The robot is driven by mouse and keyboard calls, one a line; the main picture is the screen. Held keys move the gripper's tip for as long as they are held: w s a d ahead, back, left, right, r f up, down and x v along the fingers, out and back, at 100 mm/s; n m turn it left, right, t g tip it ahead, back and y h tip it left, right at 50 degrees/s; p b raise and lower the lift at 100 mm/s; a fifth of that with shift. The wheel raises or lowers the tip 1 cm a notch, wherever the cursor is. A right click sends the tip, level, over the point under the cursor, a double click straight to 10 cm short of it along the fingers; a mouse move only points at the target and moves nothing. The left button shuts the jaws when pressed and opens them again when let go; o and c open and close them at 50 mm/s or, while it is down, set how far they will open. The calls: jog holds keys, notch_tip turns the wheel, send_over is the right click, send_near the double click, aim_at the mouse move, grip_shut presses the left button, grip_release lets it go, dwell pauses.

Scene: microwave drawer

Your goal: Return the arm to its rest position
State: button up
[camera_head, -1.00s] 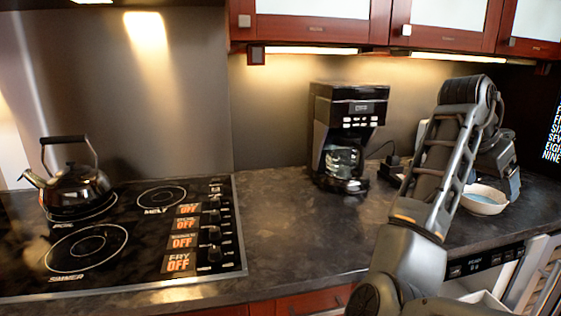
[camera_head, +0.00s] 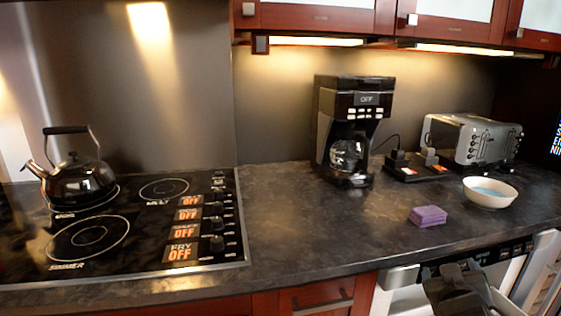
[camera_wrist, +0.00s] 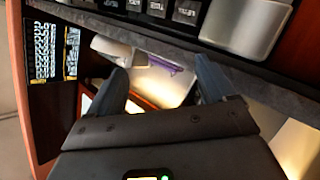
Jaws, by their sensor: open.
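My gripper (camera_wrist: 162,78) shows in the wrist view with its two dark fingers spread apart and nothing between them. Behind the fingers are a pale surface and a thin purple thing that I cannot identify. In the head view a dark part of my arm (camera_head: 460,290) is low at the bottom right, in front of the microwave drawer (camera_head: 400,279) below the counter edge. The gripper's fingers cannot be made out there. The drawer's front is partly hidden by the arm and cut off by the frame.
A purple block (camera_head: 427,216) and a white bowl (camera_head: 489,201) with bluish contents stand on the counter (camera_head: 300,228). Behind are a toaster (camera_head: 470,137) and a coffee maker (camera_head: 350,113). A kettle (camera_head: 72,181) sits on the stove (camera_head: 140,262) at left. The counter's middle is clear.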

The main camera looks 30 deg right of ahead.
jog(key=s+a+f+n+t+y+b, duration=0.1)
jog(key=s+a+f+n+t+y, duration=0.2)
jog(key=s+a, duration=0.45)
jog(key=s+a+f+n+t+y+b, duration=0.1)
jog(key=s+a+f+n+y, duration=0.3)
jog(key=a, duration=0.6)
jog(key=s+a+r+m+t+y, duration=0.1)
jog(key=s+a+y, duration=0.1)
jog(key=s+a, duration=0.4)
jog(key=s+a+r+m+y, duration=0.1)
jog(key=s+a+r+y, duration=0.1)
jog(key=s+a, duration=0.4)
jog(key=s+b, duration=0.1)
jog(key=s, duration=0.2)
jog(key=shift+s+r+t+y, duration=0.25)
jog(key=shift+s+t+y, duration=0.05)
jog(key=shift+t+y, duration=0.1)
jog(key=shift+a, duration=0.1)
